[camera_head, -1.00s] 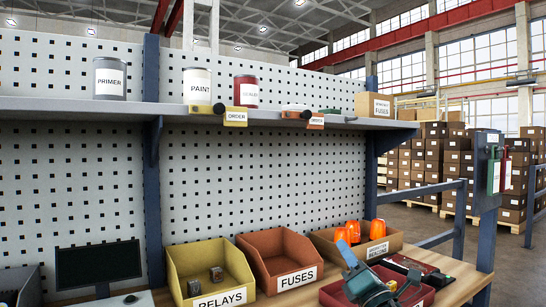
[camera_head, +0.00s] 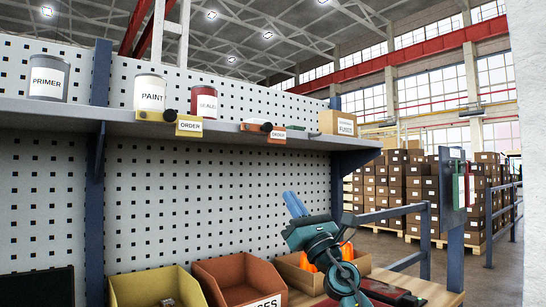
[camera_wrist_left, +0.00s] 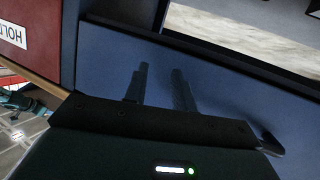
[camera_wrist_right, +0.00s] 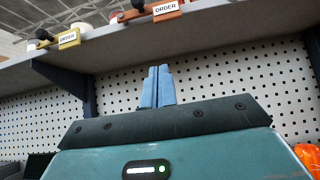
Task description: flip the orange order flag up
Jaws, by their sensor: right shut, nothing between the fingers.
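The orange order flag (camera_head: 263,132) is on the front edge of the shelf, toward its right part, with a dark knob beside it. It also shows at the top of the right wrist view (camera_wrist_right: 168,11), with its ORDER label readable and the knob to its left. It sits low at the shelf edge, not standing up. My right gripper (camera_head: 294,205) is shut and empty, pointing up, below and a little right of the flag, apart from it. In the right wrist view its blue fingers (camera_wrist_right: 158,86) are together. My left gripper (camera_wrist_left: 160,84) has its dark fingers apart and empty, near a blue panel.
A yellow order flag (camera_head: 189,126) is further left on the shelf edge (camera_head: 60,112). Cans and a fuses box (camera_head: 338,122) stand on the shelf. Yellow and orange bins (camera_head: 240,277) sit below. A perforated panel (camera_head: 230,180) is behind. Air below the flag is clear.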

